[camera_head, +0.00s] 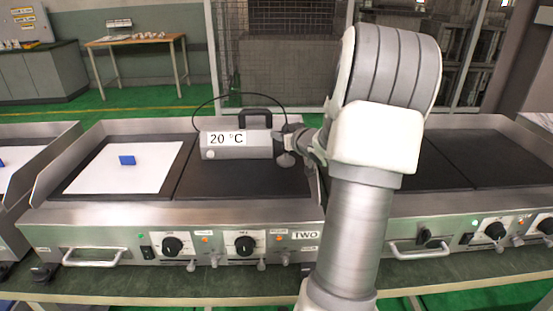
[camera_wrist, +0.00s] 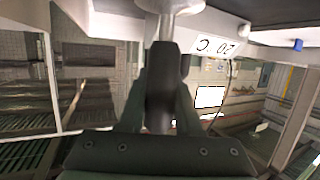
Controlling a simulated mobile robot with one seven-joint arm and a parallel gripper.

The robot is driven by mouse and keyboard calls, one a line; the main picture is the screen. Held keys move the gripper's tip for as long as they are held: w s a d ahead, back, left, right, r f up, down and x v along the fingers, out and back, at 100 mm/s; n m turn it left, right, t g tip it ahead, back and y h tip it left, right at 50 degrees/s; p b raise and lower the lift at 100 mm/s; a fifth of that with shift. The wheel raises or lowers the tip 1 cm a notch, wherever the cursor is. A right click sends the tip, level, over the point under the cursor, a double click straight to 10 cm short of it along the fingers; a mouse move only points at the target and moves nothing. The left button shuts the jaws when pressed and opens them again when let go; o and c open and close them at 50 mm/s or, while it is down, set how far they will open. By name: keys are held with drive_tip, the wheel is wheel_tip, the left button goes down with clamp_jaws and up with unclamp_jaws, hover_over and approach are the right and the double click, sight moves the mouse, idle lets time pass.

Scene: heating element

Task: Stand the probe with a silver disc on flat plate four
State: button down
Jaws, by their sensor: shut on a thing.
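The probe's silver disc (camera_head: 286,159) hangs just below my gripper (camera_head: 294,138), in front of the right end of the meter box, over or near the right dark plate (camera_head: 240,182) of the station marked TWO. In the wrist view my gripper (camera_wrist: 162,100) is shut on the probe's dark handle (camera_wrist: 165,65), with the pale disc (camera_wrist: 170,5) beyond it at the top edge. A thin black cable arcs from the meter box (camera_head: 225,153), which reads 20 °C, toward the probe. I cannot tell whether the disc touches the plate. No label reading four is legible.
A white sheet (camera_head: 110,175) with a blue block (camera_head: 127,160) covers the left plate. My arm hides the area right of the TWO label (camera_head: 306,236). Another station with dark plates (camera_head: 510,160) stands at right. Raised metal side walls edge the stations.

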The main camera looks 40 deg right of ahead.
sight(285, 160)
drive_tip(key=shift+w+a+f+b, duration=0.2)
drive_tip(key=shift+f+b, duration=0.2)
drive_tip(key=shift+f, duration=0.4)
drive_tip(key=shift+w+a+f+b, duration=0.2)
drive_tip(key=shift+f+b, duration=0.25)
drive_tip(key=shift+f, duration=0.4)
drive_tip(key=shift+w+a+f+b, duration=0.15)
drive_tip(key=shift+f+b, duration=0.25)
drive_tip(key=shift+f, duration=0.4)
drive_tip(key=shift+f, duration=0.25)
drive_tip(key=c, duration=0.6)
unclamp_jaws()
drive_tip(key=shift+r, duration=0.2)
